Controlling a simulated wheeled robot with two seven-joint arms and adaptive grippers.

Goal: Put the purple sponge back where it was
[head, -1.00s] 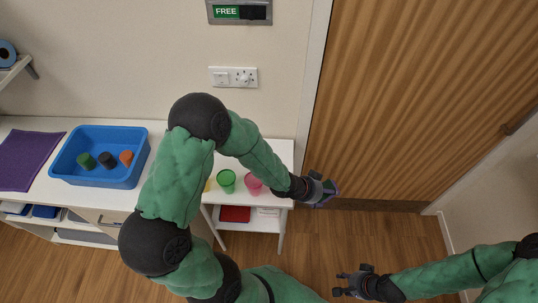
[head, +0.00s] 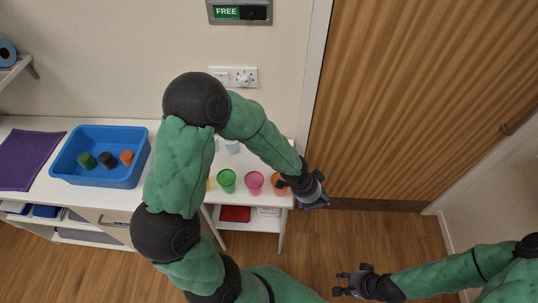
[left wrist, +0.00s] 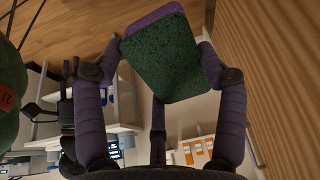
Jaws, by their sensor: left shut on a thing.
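The purple sponge (left wrist: 175,52) has a dark green scouring face. In the left wrist view it sits between the purple fingers of my left gripper (left wrist: 165,60), which is shut on it. In the head view my left gripper (head: 314,200) is just right of the small white table's right edge, over the floor by the wooden door. Only a small purple part shows there, so the sponge is mostly hidden by the gripper. My right gripper (head: 345,284) is low in the head view, over the floor, its fingers apart and empty.
Green (head: 226,181), pink (head: 254,183) and orange (head: 279,186) cups stand on the small table, close to my left gripper. A blue tray (head: 139,168) with several small objects and a purple mat (head: 26,158) lie on the left counter. The floor right of the table is clear.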

